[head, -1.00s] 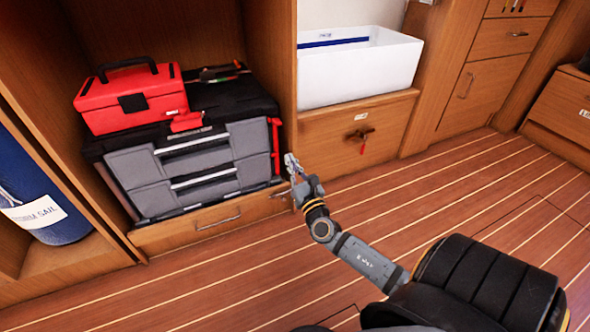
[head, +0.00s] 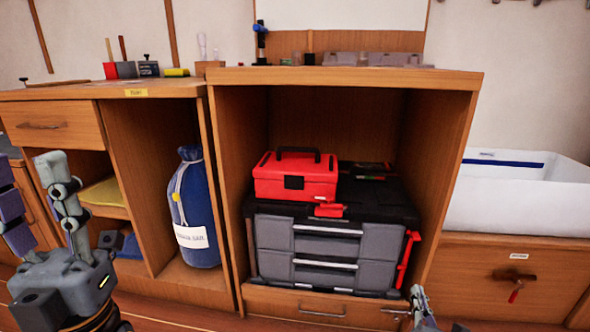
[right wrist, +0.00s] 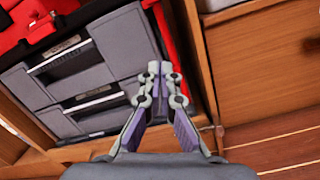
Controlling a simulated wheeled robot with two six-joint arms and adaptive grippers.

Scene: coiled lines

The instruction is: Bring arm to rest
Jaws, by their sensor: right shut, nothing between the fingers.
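My right gripper (head: 418,296) is at the bottom of the head view, in front of the cabinet's lower right corner. In the right wrist view its fingertips (right wrist: 160,70) meet with nothing between them. The grey drawers of the tool chest and a red strip on its side show behind the fingers; I see no contact. My left gripper (head: 32,170) is large at the lower left of the head view, with its fingers pointing up and spread apart. It looks empty, and one finger is partly cut off by the edge.
The black and grey tool chest (head: 306,240) stands in the open cabinet with a red toolbox (head: 297,187) on top. A blue sail bag (head: 195,215) stands in the left bay.

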